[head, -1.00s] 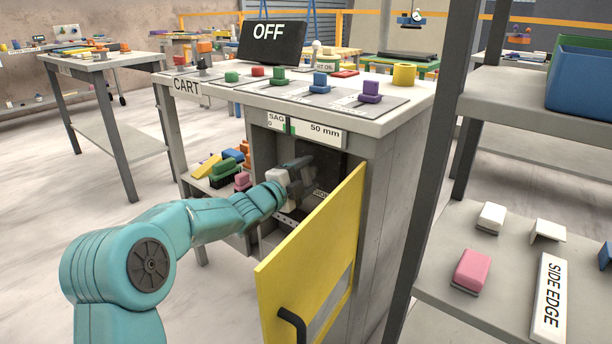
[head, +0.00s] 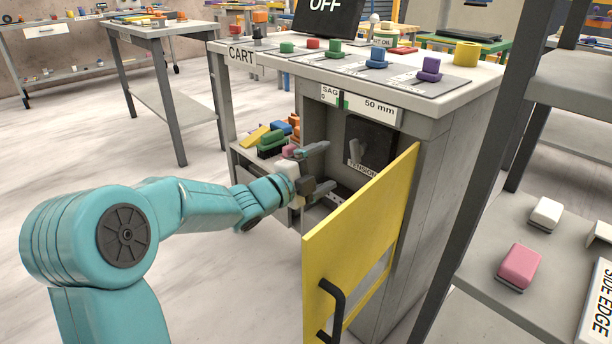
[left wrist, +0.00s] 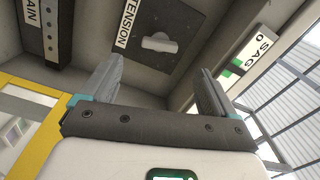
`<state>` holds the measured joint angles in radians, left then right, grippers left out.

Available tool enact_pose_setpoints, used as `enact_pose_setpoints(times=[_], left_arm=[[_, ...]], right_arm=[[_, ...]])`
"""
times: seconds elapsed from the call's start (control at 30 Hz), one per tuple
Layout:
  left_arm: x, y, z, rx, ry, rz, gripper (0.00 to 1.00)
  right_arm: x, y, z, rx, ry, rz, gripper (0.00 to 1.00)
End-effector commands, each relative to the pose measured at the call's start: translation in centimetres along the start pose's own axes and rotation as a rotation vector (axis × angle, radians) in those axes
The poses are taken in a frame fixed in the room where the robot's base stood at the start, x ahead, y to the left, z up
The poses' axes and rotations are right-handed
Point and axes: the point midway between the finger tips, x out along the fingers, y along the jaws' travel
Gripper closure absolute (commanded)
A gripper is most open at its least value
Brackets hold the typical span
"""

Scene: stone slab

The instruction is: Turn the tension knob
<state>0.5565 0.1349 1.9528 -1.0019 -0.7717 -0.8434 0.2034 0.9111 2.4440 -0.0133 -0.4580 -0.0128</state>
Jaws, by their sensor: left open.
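The tension knob (head: 358,151) is a light grey bar on a dark panel (head: 384,139) inside the cart's open cabinet. A TENSION label (head: 362,174) sits below it. In the left wrist view the knob (left wrist: 160,43) lies roughly crosswise, ahead and between the fingers in the picture, with the label (left wrist: 127,24) to its left. My left gripper (head: 321,169) is open and empty at the cabinet opening, left of the panel and apart from the knob. Its two fingers (left wrist: 157,75) also show in the left wrist view. My right gripper is out of view.
A yellow door (head: 350,240) with a black handle stands open at the cabinet's right. A shelf with colored blocks (head: 272,140) is left of the gripper. A SAG gauge (head: 330,95) and 50 mm label are above the opening. A grey rack (head: 490,150) stands at right.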

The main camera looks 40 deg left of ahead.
Motion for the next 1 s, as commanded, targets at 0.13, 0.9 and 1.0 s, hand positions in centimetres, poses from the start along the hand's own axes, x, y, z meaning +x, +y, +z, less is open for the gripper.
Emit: enact_pose_setpoints(times=[0.13, 0.9, 1.0], left_arm=[[-3.1, 0.0, 0.1, 0.001, -0.003, 0.0, 0.11], [-5.2, 0.0, 0.0, -0.001, 0.0, 0.0, 0.11], [-5.2, 0.0, 0.0, 0.0, 0.0, 0.0, 0.11]], right_arm=[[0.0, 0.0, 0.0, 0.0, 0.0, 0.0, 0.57], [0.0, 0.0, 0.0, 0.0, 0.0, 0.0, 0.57], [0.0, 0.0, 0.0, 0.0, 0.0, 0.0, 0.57]])
